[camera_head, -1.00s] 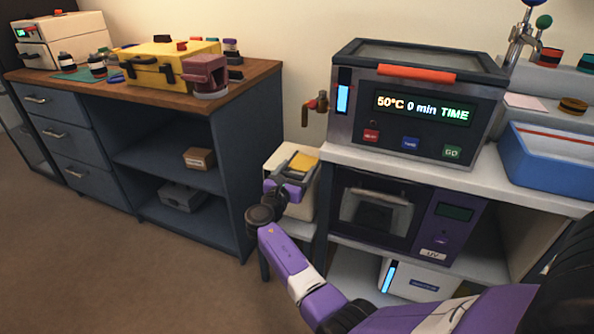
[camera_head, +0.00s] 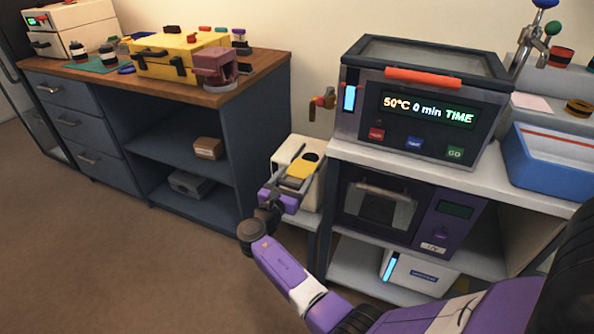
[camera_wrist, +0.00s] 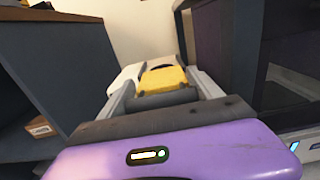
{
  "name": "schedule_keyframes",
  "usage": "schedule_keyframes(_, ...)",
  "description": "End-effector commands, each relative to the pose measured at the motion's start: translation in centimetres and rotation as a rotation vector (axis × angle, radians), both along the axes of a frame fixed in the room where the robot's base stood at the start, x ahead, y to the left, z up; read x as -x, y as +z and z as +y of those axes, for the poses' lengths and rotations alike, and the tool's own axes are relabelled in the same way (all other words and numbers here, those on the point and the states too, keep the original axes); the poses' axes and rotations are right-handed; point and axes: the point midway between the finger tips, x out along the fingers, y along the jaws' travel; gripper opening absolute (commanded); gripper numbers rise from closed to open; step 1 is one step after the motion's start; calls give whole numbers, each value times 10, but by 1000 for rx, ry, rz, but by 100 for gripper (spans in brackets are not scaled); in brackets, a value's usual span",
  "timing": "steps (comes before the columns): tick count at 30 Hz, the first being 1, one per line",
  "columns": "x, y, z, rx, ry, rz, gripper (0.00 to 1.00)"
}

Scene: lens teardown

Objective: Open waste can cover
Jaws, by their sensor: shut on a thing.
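The waste can (camera_head: 283,152) is a pale box between the wooden-topped cabinet and the bench. Its yellow cover (camera_head: 299,173) lies on top, and a dark round opening (camera_head: 311,157) shows just behind the cover. My gripper (camera_head: 298,176) is shut on the yellow cover, one finger on each side. In the wrist view the yellow cover (camera_wrist: 163,79) sits between my fingers on the pale can (camera_wrist: 126,76), with a thin dark part of the opening beyond it. The cover's near edge is hidden by my gripper.
The bench (camera_head: 440,168) with the heated bath (camera_head: 415,100) and purple UV box (camera_head: 395,212) stands close on the right. The dark cabinet (camera_head: 228,160) stands on the left. The brown floor in front is clear.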

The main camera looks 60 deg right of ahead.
Motion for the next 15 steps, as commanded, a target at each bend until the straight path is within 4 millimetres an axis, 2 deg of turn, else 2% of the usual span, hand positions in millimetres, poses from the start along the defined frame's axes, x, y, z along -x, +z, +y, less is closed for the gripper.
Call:
schedule_keyframes(5,0,0,0,2,0,0,2)
schedule_keyframes(6,0,0,0,2,0,0,82)
schedule_keyframes(8,0,0,0,1,0,0,94)
schedule_keyframes(15,0,0,-1,1,0,0,95)
